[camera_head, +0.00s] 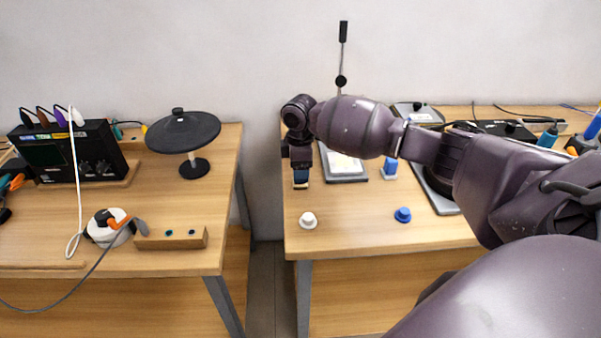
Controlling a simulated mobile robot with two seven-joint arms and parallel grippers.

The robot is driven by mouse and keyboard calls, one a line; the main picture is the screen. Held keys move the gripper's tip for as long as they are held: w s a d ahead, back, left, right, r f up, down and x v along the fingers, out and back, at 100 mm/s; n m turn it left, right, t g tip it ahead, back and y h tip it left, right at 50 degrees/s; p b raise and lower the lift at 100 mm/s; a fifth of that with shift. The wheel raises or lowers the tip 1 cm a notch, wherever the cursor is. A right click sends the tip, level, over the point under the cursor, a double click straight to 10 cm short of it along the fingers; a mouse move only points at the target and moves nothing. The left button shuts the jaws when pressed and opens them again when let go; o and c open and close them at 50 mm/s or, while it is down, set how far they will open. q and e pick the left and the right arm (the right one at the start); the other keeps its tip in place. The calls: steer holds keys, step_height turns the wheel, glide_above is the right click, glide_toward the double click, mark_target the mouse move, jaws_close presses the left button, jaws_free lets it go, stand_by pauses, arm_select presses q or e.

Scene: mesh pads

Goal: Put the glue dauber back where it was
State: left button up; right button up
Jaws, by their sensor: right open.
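My right arm reaches in from the right across the right-hand table (345,232). My right gripper (300,178) points down near that table's left edge and is open. A dark and blue piece shows at its tip; I cannot tell whether it is a finger or a thing behind it. I cannot tell for sure which thing is the glue dauber. Small candidates are a white round knob-like piece (308,220) in front of the gripper, a blue one (403,215) to its right, and a blue piece on a white base (390,168) farther back. My left gripper is out of view.
A pale-topped grey pad (345,164) lies right of the gripper; my arm hides part of the table. The left table, across a gap, holds a black instrument box (75,150), a black disc stand (183,133), a white tape roll (107,229) and a wooden block (172,238).

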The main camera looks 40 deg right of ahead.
step_height(320, 180, up, 10)
steer(key=p, duration=0.1)
steer(key=shift+r, duration=0.2)
stand_by(0.6)
